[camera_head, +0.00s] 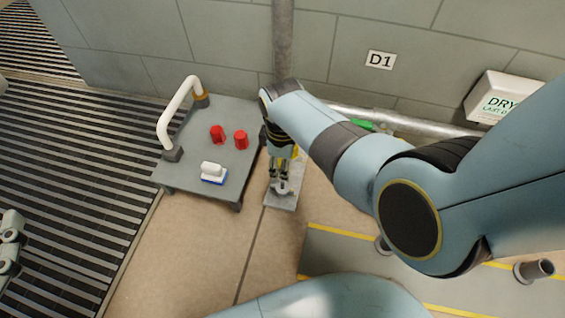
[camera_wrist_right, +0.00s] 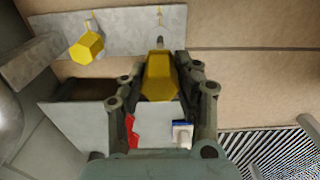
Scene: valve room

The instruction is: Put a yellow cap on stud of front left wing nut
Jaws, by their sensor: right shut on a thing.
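My right gripper (camera_head: 279,178) points down over a narrow grey plate (camera_head: 280,204) beside the low cart. In the wrist view the right gripper (camera_wrist_right: 160,105) is shut on a yellow cap (camera_wrist_right: 159,78). I cannot tell whether cap and stud touch. A second yellow cap (camera_wrist_right: 87,47) is at the plate's other part; whether it sits on a stud is unclear.
The grey cart (camera_head: 195,150) with a white handle (camera_head: 173,112) carries two red caps (camera_head: 241,141) and a white-and-blue brush-like block (camera_head: 213,173). A wall and pipe (camera_head: 430,128) lie behind. A yellow-striped grey platform (camera_head: 340,255) is nearer, with short posts (camera_head: 535,269).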

